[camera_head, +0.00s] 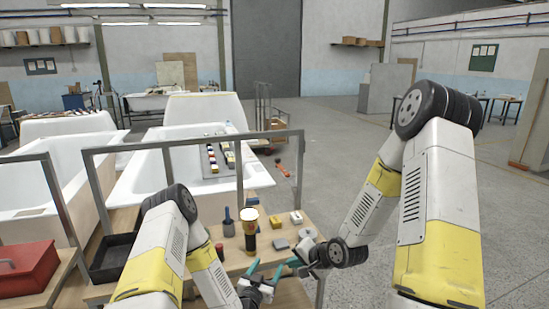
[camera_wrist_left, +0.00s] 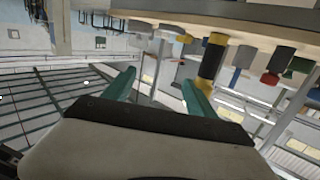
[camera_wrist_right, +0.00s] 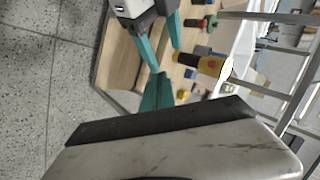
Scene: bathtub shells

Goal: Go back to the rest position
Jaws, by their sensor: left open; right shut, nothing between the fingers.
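My left gripper (camera_head: 265,271) is low in the middle of the head view, above the near part of the wooden table. Its two teal fingers are spread and nothing sits between them; they also show apart in the left wrist view (camera_wrist_left: 160,90). My right gripper (camera_head: 293,262) is just to its right, with its teal fingers together and empty. The right wrist view shows its closed fingers (camera_wrist_right: 157,92) with the open left gripper close by. Both arms reach inward over the table's near edge, and the grippers are close together; I cannot tell the exact gap.
On the table (camera_head: 207,213) stand a yellow-and-black cylinder (camera_head: 250,233), a cup with a blue-handled tool (camera_head: 228,228), a grey block (camera_head: 280,244) and a roll (camera_head: 307,233). A metal frame (camera_head: 200,142) rises before white bathtub shells (camera_head: 150,180). Open floor (camera_head: 340,140) lies right.

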